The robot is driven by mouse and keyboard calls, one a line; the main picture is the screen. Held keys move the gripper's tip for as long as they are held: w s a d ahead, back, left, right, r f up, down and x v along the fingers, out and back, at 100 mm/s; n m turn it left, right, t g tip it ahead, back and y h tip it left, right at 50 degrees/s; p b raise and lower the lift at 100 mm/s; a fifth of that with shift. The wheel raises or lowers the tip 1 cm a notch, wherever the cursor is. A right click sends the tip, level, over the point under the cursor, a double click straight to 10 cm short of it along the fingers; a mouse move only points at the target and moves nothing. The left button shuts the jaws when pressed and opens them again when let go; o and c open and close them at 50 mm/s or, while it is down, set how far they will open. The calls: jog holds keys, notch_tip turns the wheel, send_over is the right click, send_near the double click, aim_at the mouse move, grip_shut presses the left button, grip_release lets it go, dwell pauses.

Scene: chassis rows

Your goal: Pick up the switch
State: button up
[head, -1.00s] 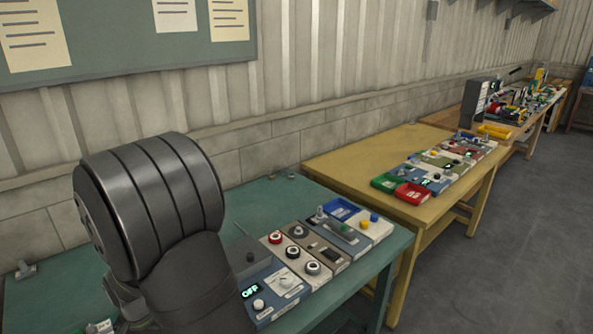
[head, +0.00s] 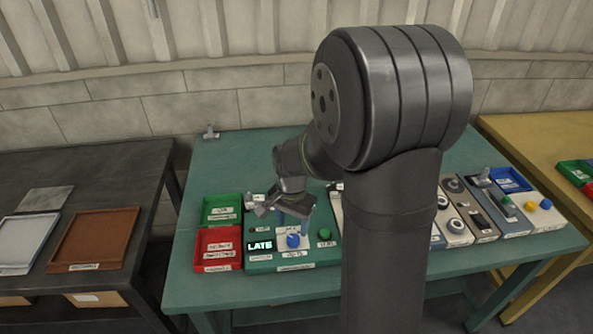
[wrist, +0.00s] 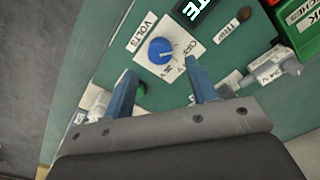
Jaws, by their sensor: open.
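My gripper (head: 293,218) is open and empty, pointing down above a green panel (head: 262,266) at the left end of the teal table. In the wrist view its two blue fingers (wrist: 160,70) sit apart, on the near side of a blue knob (wrist: 160,50) on a white dial plate. The head view shows the same knob (head: 292,241) just below the fingers. I cannot tell for sure which part is the switch. A grey lever-like part (wrist: 285,66) lies at the right of the wrist view. A small grey part (head: 210,132) stands at the table's back left corner.
Red (head: 218,250) and green (head: 222,209) trays stand left of the panel, which has a lit "LATE" display (head: 260,245) and a green button (head: 324,234). More panels (head: 480,215) line the right. The table's back left is mostly clear.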

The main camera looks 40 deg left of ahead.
jog(key=w+a+r+n, duration=0.2)
jog(key=a+r+n, duration=0.4)
jog(key=a+n, duration=0.45)
jog(key=w+a+r+n, duration=0.3)
jog(key=a+r+n, duration=0.45)
jog(key=n, duration=0.65)
send_over(255, 198)
jog(key=f, duration=1.2)
jog(key=shift+w+a+f, duration=0.3)
jog(key=shift+f, duration=0.1)
jog(key=f, duration=0.5)
jog(key=shift+s+d+f, duration=0.1)
jog(key=shift+s+d, duration=0.15)
jog(key=shift+s, duration=0.05)
grip_shut()
